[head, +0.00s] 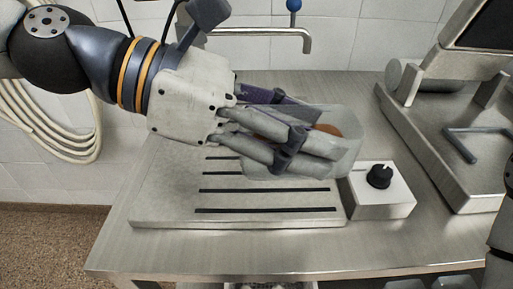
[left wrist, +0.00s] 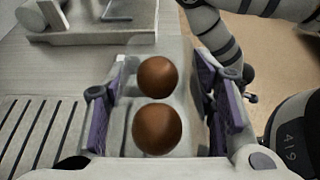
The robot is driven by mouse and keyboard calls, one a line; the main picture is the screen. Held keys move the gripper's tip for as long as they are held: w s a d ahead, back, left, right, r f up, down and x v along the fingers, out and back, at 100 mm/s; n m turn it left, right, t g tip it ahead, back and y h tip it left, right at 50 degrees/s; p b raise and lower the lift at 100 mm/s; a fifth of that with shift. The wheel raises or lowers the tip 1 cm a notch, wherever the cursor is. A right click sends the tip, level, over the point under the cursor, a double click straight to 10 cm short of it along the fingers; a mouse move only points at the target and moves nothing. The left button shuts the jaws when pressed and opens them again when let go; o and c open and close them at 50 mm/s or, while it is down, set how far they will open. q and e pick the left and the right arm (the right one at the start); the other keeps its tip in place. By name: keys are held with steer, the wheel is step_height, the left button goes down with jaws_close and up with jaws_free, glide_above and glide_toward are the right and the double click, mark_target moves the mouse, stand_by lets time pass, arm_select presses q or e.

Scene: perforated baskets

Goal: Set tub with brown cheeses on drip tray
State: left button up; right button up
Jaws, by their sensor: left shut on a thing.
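My left gripper (head: 302,137) is shut on a pale, translucent tub (head: 347,155) with brown, round cheeses (head: 325,129) in it. In the left wrist view the tub (left wrist: 180,112) lies between the two purple-padded fingers, and two brown cheeses (left wrist: 157,128) show inside. The drip tray (head: 160,209), a low metal slab with black slots, lies on the counter. In the head view the tub overlaps the tray's right part and seems raised above it; the exact gap cannot be told. The fingers hide part of the tub. My right gripper does not show.
A white box with a black knob (head: 380,177) stands just right of the tray, close to the tub. A metal machine (head: 440,130) stands farther right. A tap (head: 290,35) is at the back wall. The counter front (head: 250,257) is clear.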

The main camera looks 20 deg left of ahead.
arm_select(q)
steer(key=w+a+f, duration=0.2)
steer(key=w+f, duration=0.1)
steer(key=w+a+f+b, duration=0.1)
steer(key=w+a+f, duration=0.2)
steer(key=w+a+f+b, duration=0.1)
steer(key=w+a+f, duration=0.1)
steer(key=w+f, duration=0.1)
steer(key=shift+w+a+f, duration=0.1)
steer(key=shift+w+a, duration=0.05)
steer(key=shift+a, duration=0.15)
steer(key=shift+w+a+f, duration=0.15)
steer(key=shift+w+f, duration=0.05)
steer(key=f+b, duration=0.1)
steer(key=f, duration=0.2)
steer(key=shift+w+a+f+b, duration=0.2)
steer(key=shift+f+b, duration=0.1)
steer(key=shift+b, duration=0.1)
steer(key=shift+s+r, duration=0.1)
steer(key=shift+r, duration=0.15)
steer(key=o, duration=1.1)
steer(key=shift+f, duration=0.15)
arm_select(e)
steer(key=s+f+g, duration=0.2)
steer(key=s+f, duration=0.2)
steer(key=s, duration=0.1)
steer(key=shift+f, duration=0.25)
